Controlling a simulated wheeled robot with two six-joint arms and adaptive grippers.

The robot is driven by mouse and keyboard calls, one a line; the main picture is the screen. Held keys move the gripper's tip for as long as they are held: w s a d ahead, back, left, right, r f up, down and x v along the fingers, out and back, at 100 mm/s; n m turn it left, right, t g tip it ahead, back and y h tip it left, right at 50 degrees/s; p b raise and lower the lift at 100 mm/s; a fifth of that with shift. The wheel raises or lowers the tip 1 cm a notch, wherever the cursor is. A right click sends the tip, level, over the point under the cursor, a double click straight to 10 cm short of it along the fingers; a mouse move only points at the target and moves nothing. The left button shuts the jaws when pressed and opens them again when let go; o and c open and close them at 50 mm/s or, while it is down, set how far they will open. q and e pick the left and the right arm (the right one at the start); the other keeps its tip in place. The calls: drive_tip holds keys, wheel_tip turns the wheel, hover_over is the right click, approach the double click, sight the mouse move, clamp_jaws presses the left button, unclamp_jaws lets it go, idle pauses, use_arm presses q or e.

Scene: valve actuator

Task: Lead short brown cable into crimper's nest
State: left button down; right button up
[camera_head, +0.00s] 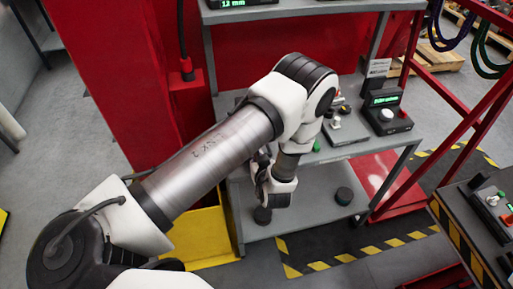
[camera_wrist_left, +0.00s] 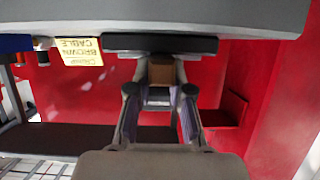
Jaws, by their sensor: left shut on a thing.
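My left gripper (camera_head: 262,185) hangs at the left front edge of the grey shelf unit, partly hidden by its own wrist. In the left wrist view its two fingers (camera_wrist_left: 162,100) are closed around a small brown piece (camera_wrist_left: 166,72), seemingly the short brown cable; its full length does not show. A dark block (camera_wrist_left: 160,44) lies just past the fingertips; I cannot tell whether they touch. A yellow label reading "brown cable" (camera_wrist_left: 80,51) shows upside down beside it. I cannot clearly make out the crimper or its nest. My right gripper is out of view.
The grey middle shelf (camera_head: 362,144) carries a console with a green display (camera_head: 386,115) and small devices (camera_head: 340,118). A red post (camera_head: 110,80) stands behind my arm. A second console (camera_head: 490,205) stands at right.

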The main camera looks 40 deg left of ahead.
use_arm(q)
drive_tip(key=shift+w+a, duration=0.15)
drive_tip(key=shift+a, duration=0.05)
drive_tip(key=shift+d, duration=0.2)
idle(0.5)
drive_tip(key=shift+r, duration=0.1)
idle(0.5)
idle(0.6)
drive_tip(key=shift+a, duration=0.2)
idle(0.4)
drive_tip(key=shift+d, duration=0.2)
